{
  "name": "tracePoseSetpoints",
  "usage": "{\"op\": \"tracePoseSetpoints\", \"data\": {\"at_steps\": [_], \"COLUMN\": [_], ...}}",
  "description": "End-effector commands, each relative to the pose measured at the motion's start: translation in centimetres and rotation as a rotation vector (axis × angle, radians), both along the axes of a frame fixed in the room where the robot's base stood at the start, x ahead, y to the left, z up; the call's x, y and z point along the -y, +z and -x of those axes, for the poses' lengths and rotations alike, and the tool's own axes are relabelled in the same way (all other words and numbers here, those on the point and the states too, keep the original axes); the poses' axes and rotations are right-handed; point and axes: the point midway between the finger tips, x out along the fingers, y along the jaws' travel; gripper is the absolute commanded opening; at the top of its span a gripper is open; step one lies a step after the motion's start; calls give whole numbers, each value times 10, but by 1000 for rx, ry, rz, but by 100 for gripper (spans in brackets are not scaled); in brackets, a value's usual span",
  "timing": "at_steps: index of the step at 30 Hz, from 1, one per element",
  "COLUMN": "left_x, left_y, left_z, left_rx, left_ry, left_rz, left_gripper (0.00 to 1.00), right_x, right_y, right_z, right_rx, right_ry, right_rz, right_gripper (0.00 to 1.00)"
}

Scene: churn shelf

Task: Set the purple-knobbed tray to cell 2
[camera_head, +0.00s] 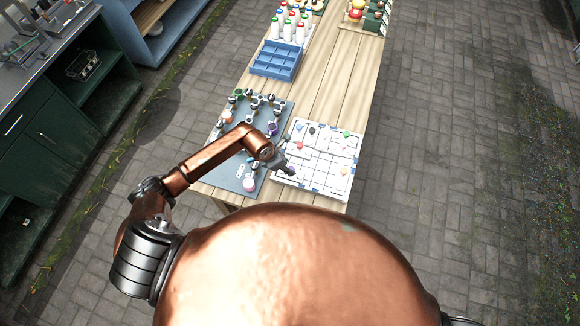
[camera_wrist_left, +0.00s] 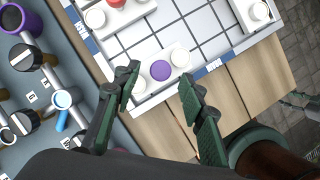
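The purple-knobbed tray (camera_wrist_left: 160,71) is a small white piece with a purple knob in its middle and a white disc at each end. It lies near the edge of the white gridded board (camera_wrist_left: 212,22), which shows in the head view at the lower right of the table (camera_head: 345,186). My left gripper (camera_wrist_left: 158,84) is open over this edge, one finger at each side of the tray. A gap shows by the right finger; whether the left finger touches the tray I cannot tell. In the head view the gripper (camera_head: 285,170) hides part of that corner.
Other white trays with red, green and blue knobs stand on the board. A grey panel (camera_head: 222,178) with dark fittings and coloured cups lies left of it. A blue crate (camera_head: 275,62) and several bottles (camera_head: 288,30) stand farther back. Bare wood (camera_head: 335,75) shows beyond the board.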

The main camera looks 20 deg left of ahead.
Motion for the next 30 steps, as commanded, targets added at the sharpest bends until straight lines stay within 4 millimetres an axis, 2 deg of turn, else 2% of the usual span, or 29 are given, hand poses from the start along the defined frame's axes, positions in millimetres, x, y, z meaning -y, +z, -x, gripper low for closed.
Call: {"op": "tracePoseSetpoints", "data": {"at_steps": [6, 17, 30], "left_x": [7, 9, 9], "left_y": [-22, -27, -27], "left_z": [-6, -7, -7], "left_rx": [-2, 1, 1], "left_ry": [0, 0, 0], "left_rz": [2, 2, 2], "left_gripper": [38, 38, 7], "right_x": [-2, -1, 3], "right_y": [6, 6, 6], "right_z": [0, 0, 0], "right_rx": [0, 1, 0], "right_ry": [-1, -1, 1], "right_rz": [-2, -1, 3], "right_gripper": [40, 40, 40]}}
